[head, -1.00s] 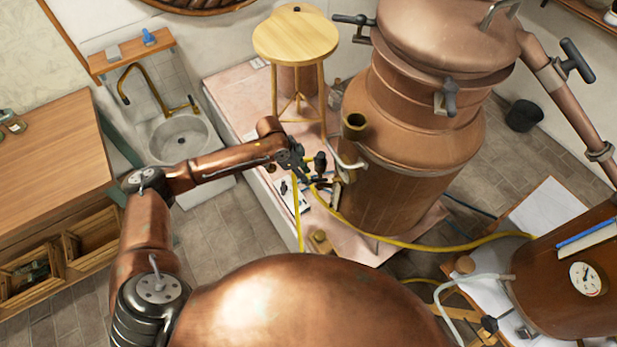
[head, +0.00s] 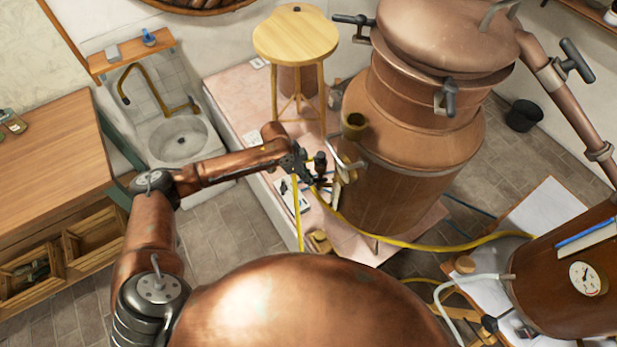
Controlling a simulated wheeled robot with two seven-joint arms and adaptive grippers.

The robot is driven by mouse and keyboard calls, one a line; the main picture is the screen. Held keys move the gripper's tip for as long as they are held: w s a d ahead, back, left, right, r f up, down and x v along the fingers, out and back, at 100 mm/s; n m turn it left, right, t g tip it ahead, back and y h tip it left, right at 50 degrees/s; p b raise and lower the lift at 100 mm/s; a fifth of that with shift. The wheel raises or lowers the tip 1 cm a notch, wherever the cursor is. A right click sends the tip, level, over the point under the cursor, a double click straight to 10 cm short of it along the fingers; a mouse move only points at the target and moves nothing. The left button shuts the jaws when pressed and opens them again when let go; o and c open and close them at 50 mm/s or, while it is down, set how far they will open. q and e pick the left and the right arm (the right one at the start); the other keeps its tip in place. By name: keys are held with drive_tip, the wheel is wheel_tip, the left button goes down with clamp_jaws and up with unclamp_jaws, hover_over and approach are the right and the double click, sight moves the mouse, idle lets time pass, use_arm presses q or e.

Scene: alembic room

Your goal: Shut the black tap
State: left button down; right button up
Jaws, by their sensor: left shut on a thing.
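My left gripper (head: 316,181) is in the middle of the head view, at the low front side of the large copper still (head: 395,190). It is small and dark here, and its fingers merge with the dark fittings around them. The black tap (head: 320,163) appears as a small dark fitting right at the gripper, beside the still's lower wall. The gripper is shut on what looks like this tap's handle. The exact grip and the handle's angle are too small to tell. My right gripper is out of view.
A pink platform (head: 240,95) carries the still and a round wooden stool (head: 296,35). A yellow hose (head: 420,246) runs past the still's base. A brass cup (head: 354,126) juts out above the gripper. A stone sink (head: 178,138) stands left, behind my arm.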

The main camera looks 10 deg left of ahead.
use_arm(q)
drive_tip(key=shift+s+p, duration=0.15)
drive_tip(key=shift+p, duration=0.25)
drive_tip(key=shift+s+d+n+t+y+p, duration=0.55)
drive_tip(key=shift+d+n+y+p, duration=0.2)
drive_tip(key=shift+n+p, duration=1.9)
drive_tip(key=shift+s+d+n+t+y+p, duration=0.4)
drive_tip(key=shift+d+n+t+y+p, duration=0.3)
drive_tip(key=shift+n+p, duration=2)
drive_tip(key=shift+s+d+n+t+y+p, duration=0.5)
drive_tip(key=shift+d+n+y+p, duration=0.3)
drive_tip(key=shift+n+p, duration=1.85)
drive_tip(key=shift+m+p, duration=0.4)
drive_tip(key=shift+p, duration=0.1)
drive_tip(key=c, duration=1.9)
unclamp_jaws()
drive_tip(key=shift+c, duration=0.2)
